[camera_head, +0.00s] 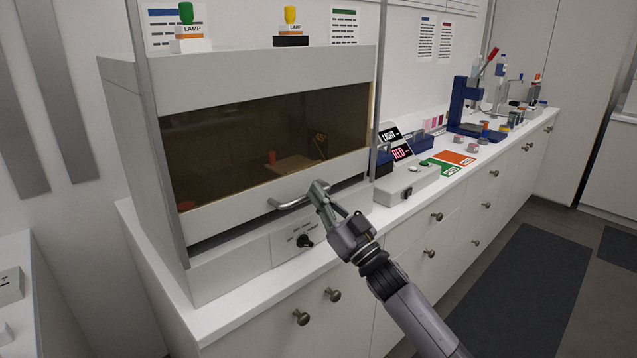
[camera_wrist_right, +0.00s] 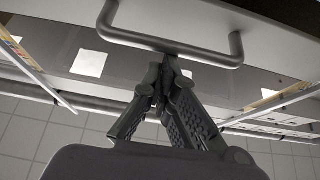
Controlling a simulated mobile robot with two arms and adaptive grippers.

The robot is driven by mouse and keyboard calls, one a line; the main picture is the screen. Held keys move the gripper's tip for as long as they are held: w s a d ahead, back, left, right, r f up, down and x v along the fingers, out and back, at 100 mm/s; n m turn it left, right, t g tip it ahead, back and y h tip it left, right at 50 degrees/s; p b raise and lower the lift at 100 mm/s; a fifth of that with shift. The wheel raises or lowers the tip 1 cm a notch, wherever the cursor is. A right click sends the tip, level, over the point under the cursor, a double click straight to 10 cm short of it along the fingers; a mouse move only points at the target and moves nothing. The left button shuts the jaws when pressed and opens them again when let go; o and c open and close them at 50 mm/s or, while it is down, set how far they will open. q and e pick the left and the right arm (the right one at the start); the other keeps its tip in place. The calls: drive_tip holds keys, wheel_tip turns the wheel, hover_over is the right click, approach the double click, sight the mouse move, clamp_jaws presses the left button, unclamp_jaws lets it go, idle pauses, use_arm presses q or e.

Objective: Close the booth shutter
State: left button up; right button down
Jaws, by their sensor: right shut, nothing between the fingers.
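The booth (camera_head: 125,120) stands on the counter at the left. Its shutter is a tinted pane (camera_head: 250,140) with a pale bottom rail (camera_head: 225,217). The shutter is mostly lowered, and a narrow dark gap shows between the rail and the booth base (camera_head: 240,262). A grey bar handle (camera_head: 288,204) sticks out from the rail; the handle (camera_wrist_right: 175,47) also crosses the top of the right wrist view. My right gripper (camera_head: 319,189) is shut and empty, its fingertips (camera_wrist_right: 167,68) at the handle's bar near its right end. I cannot tell whether they touch it. My left gripper is out of view.
A dark knob (camera_head: 305,241) sits on the booth base below the handle. A grey switch box (camera_head: 407,186) stands right of the booth, with label signs (camera_head: 401,153) behind it. Two lamps (camera_head: 291,27) stand on the booth top. The counter's front strip (camera_head: 235,315) is clear.

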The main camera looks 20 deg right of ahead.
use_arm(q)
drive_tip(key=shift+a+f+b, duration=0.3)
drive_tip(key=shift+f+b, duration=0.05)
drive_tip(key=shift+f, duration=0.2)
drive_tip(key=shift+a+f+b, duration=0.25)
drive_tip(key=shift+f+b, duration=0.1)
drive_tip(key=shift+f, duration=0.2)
use_arm(e)
wheel_tip(320, 180, down, 4)
drive_tip(key=shift+r, duration=0.1)
